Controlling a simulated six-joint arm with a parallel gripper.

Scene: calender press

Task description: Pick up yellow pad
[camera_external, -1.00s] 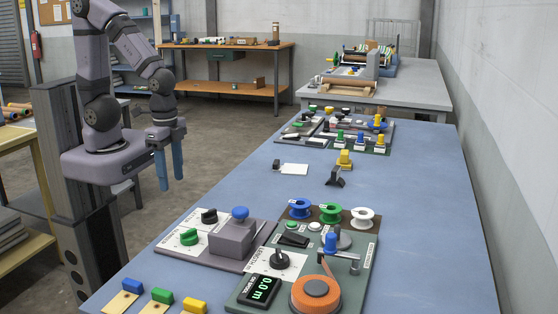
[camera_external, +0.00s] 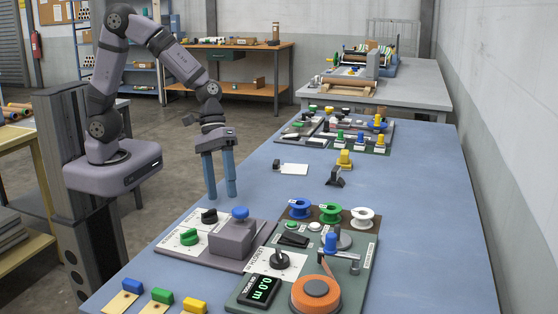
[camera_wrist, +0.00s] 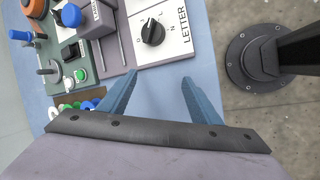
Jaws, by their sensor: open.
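A yellow block (camera_external: 195,305), which looks like the yellow pad, lies on a small tan plate at the bottom edge of the external view, at the near left of the blue table. It is partly cut off there, and I do not see it in the wrist view. My gripper (camera_external: 221,194) is open and empty, fingers pointing down, above the table's left edge and well behind the yellow block. In the wrist view my gripper (camera_wrist: 160,79) has its two blue fingers apart with only blue tabletop between them.
Blue (camera_external: 132,286) and green (camera_external: 161,296) blocks on tan plates stand left of the yellow one. A grey press block with a blue knob (camera_external: 240,213) stands between my gripper and them. A green station with an orange roll (camera_external: 315,294) is to the right.

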